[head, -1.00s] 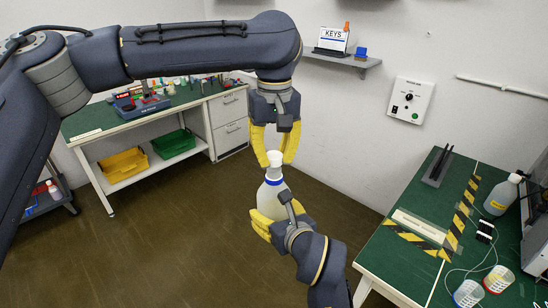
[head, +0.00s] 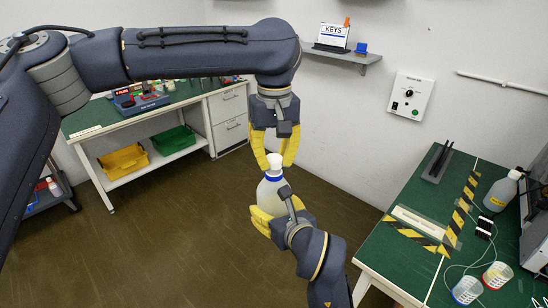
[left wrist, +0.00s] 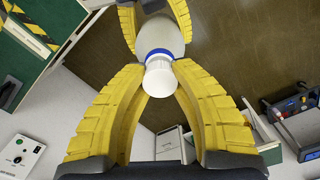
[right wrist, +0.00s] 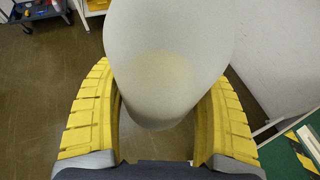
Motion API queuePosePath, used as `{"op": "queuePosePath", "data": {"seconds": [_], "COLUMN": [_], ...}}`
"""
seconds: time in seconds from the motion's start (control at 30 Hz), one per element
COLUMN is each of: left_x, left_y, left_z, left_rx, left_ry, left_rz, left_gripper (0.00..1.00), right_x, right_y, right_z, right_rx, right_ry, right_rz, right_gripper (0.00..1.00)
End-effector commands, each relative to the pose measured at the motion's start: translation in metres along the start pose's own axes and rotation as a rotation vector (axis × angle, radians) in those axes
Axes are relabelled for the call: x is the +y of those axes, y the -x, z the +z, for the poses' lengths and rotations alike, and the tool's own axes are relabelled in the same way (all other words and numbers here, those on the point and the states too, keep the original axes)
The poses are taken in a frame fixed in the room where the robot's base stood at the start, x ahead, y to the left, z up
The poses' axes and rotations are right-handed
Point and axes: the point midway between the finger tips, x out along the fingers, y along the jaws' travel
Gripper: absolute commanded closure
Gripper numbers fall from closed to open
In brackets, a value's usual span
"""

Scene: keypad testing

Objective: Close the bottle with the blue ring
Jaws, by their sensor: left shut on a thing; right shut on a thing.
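The pale translucent bottle (head: 270,191) with the blue ring (head: 274,179) is held in the air, roughly upright, in the middle of the head view. My right gripper (head: 266,218) is shut on its body from below; the right wrist view shows the bottle (right wrist: 165,75) between the yellow fingers. A white cap (head: 274,161) sits at the bottle's top, above the blue ring. My left gripper (head: 275,158) is shut on the cap from above. In the left wrist view the cap (left wrist: 160,77) lies in line with the blue ring (left wrist: 158,53). The threads are hidden.
A green bench (head: 432,210) at right carries another bottle (head: 500,193) with a yellow label, two cups (head: 467,290) and hazard tape. A second green bench (head: 88,122) with yellow and green bins stands at back left. Clear floor surrounds the held bottle.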

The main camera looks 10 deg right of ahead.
Motion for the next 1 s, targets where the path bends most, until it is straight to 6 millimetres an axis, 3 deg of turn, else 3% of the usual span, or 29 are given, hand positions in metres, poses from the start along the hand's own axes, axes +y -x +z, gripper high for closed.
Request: {"op": "queuePosePath", "data": {"seconds": [0.87,0.9,1.0], "left_x": [0.0,0.0,0.0], "left_y": [-0.012,-0.011,-0.011], "left_z": [0.0,0.0,0.0], "left_rx": [0.0,0.0,0.0], "left_ry": [0.0,-0.001,-0.039], "left_rz": [-0.001,-0.001,0.0], "left_gripper": [0.89,0.89,0.89], "right_x": [0.0,0.0,0.0], "right_y": [0.0,0.0,0.0], "right_z": [0.001,0.001,0.001], "right_rx": [-0.002,-0.002,-0.002], "right_ry": [0.0,0.0,0.0], "right_rz": [0.0,0.0,0.0], "right_gripper": [0.74,1.0,1.0]}}
